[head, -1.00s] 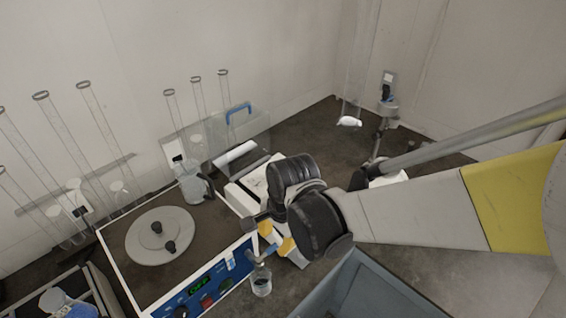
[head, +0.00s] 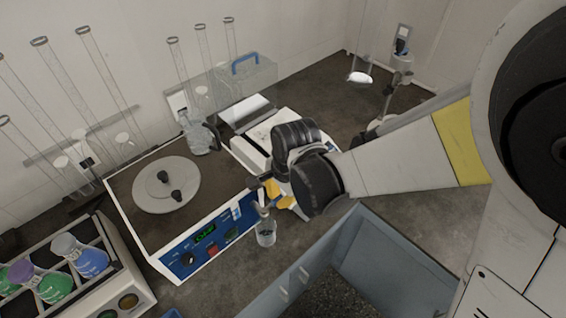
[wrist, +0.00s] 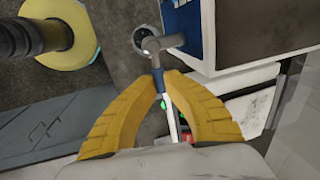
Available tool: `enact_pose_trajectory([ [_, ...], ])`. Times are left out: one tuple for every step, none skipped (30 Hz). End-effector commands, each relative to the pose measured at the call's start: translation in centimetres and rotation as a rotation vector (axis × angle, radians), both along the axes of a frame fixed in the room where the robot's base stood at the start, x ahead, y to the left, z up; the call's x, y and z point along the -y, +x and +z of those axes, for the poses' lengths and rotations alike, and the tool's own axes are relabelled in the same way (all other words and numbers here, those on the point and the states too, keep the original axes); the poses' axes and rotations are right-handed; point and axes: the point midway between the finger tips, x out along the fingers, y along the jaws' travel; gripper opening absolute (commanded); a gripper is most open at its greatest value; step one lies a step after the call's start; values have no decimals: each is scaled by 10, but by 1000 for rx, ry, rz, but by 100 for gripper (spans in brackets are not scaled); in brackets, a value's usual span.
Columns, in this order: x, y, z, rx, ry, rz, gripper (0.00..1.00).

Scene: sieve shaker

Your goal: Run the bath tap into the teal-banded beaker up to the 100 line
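The bath (head: 200,225) has a brown top, a round grey lid and a blue front panel with a lit green display. Its small tap (wrist: 153,45) is at the panel's right end. A small clear beaker (head: 265,234) stands on the bench below the tap; its round rim (wrist: 143,36) shows under the spout in the wrist view. Its band colour, 100 line and water level cannot be read. My gripper (wrist: 165,80) has its yellow fingertips nearly together, with the tap's blue lever (wrist: 157,78) between them. The head view shows my gripper (head: 270,188) just above the beaker.
A grey-blue bin (head: 385,265) with dark grains is right of the beaker. A rack (head: 125,265) of coloured-liquid flasks stands at lower left. A glass flask (head: 197,133) and a clear case with a blue handle (head: 245,90) are behind the bath. Tall glass tubes stand along the wall.

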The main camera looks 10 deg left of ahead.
Motion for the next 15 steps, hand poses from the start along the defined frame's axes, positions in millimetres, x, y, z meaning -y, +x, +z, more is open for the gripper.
enact_pose_trajectory([
  [0,0,-1,-1,-2,0,0],
  [0,0,-1,-1,-2,0,0],
  [0,-1,-1,-1,-2,0,0],
  [1,-1,-1,-1,-2,-3,0],
  [1,-1,-1,-2,-1,-12,0],
  [1,-2,-2,-2,-1,-33,0],
  [2,-3,-2,-1,-1,-56,0],
  [3,-4,-3,-2,-1,-85,0],
  [4,-6,-3,-1,-2,-125,0],
  [6,-7,-3,-1,-2,-155,0],
  [6,-8,-3,-1,-2,-185,0],
  [7,-9,-3,-2,-1,-220,0],
  [7,-10,-3,-2,-1,-243,0],
  [8,-11,-2,-2,-1,-260,0],
  [9,-12,-2,-1,-1,-279,0],
])
